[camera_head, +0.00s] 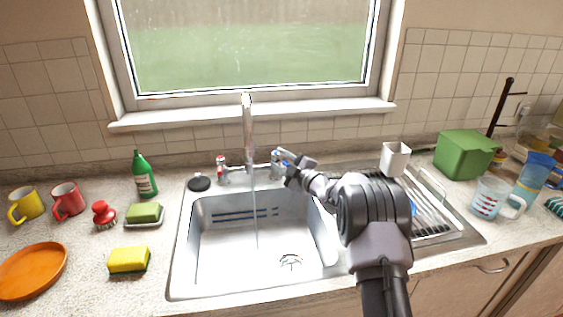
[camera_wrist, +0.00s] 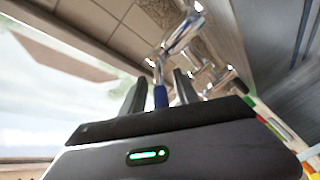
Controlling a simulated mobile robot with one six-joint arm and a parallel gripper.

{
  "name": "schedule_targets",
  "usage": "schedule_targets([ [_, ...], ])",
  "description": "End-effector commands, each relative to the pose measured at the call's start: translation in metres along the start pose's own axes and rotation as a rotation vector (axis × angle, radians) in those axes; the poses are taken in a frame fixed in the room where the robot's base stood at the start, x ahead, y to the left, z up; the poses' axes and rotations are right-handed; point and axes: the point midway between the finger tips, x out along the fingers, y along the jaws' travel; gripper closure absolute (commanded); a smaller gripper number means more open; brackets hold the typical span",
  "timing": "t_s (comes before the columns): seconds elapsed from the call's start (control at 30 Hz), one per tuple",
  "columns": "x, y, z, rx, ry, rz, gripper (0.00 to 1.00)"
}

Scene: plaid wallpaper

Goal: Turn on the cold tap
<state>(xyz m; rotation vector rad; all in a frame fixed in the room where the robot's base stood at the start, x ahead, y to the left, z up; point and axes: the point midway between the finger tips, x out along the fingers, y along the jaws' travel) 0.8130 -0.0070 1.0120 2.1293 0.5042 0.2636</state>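The cold tap (camera_head: 275,157), chrome with a blue marking, stands right of the tall chrome spout (camera_head: 249,135) behind the sink. My gripper (camera_head: 285,157) is at this tap, reaching in from the right. In the wrist view, the tap's blue part (camera_wrist: 160,97) shows between the two fingers of my gripper (camera_wrist: 160,90). The fingers are apart, with gaps seen on both sides of the blue part. A thin stream of water (camera_head: 256,215) runs from the spout into the basin. My gripper partly hides the tap in the head view.
The red-marked tap (camera_head: 221,167) stands left of the spout, near a black plug (camera_head: 199,183). The sink basin (camera_head: 215,250) is empty apart from the water. A white cup (camera_head: 395,158) stands behind the drainer at right. A green bottle (camera_head: 145,175) stands left.

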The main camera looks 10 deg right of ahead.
Motion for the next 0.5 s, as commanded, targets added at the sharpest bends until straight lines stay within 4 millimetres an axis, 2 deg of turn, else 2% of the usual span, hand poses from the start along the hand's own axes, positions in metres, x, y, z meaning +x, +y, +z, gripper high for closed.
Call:
schedule_targets([
  [0.2, 0.000, 0.035, -0.024, -0.002, 0.002, 0.002, 0.63],
  [0.37, -0.034, 0.025, -0.038, 0.002, 0.000, 0.000, 0.63],
  [0.5, -0.071, 0.018, -0.055, 0.003, -0.002, 0.000, 0.63],
])
